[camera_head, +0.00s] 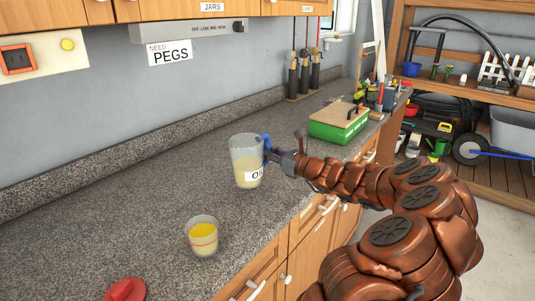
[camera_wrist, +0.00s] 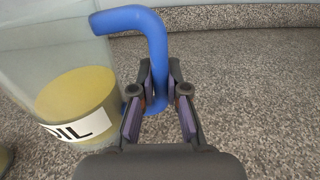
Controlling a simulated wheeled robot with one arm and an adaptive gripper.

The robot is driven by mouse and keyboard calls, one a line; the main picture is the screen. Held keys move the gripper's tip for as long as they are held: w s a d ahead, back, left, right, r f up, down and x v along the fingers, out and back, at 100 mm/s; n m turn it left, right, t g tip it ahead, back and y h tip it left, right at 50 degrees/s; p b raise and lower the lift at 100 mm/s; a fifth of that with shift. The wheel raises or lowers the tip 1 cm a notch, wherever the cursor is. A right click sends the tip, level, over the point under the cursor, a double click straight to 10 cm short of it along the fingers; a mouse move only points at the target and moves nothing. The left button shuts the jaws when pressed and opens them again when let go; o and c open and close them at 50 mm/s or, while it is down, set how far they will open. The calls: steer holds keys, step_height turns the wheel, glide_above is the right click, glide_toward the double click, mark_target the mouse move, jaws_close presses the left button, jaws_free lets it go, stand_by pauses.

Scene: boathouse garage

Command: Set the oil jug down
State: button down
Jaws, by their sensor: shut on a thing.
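The oil jug (camera_head: 244,154) is clear with pale yellow oil in its lower part and a white label. It looks upright over the granite counter (camera_head: 130,190); I cannot tell whether its base touches. My gripper (camera_head: 272,157) is at the jug's right side. In the wrist view, my gripper (camera_wrist: 158,98) is shut on the jug's blue handle (camera_wrist: 133,18).
A glass of yellow liquid (camera_head: 203,236) stands in front of the jug, with a red object (camera_head: 125,290) at the bottom edge. A green box with a wooden lid (camera_head: 338,122) sits behind on the right. The counter left of the jug is clear.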

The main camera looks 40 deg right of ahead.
steer(key=shift+r+p, duration=0.1)
steer(key=shift+p, duration=0.25)
steer(key=shift+f+b, duration=1.2)
steer(key=shift+f, duration=1.4)
steer(key=shift+f, duration=0.2)
steer(key=shift+f, duration=0.55)
steer(key=shift+f+b, duration=0.3)
steer(key=shift+b, duration=0.05)
steer(key=c, duration=1.1)
jaws_free()
steer(key=shift+c, duration=0.4)
steer(key=c, duration=0.3)
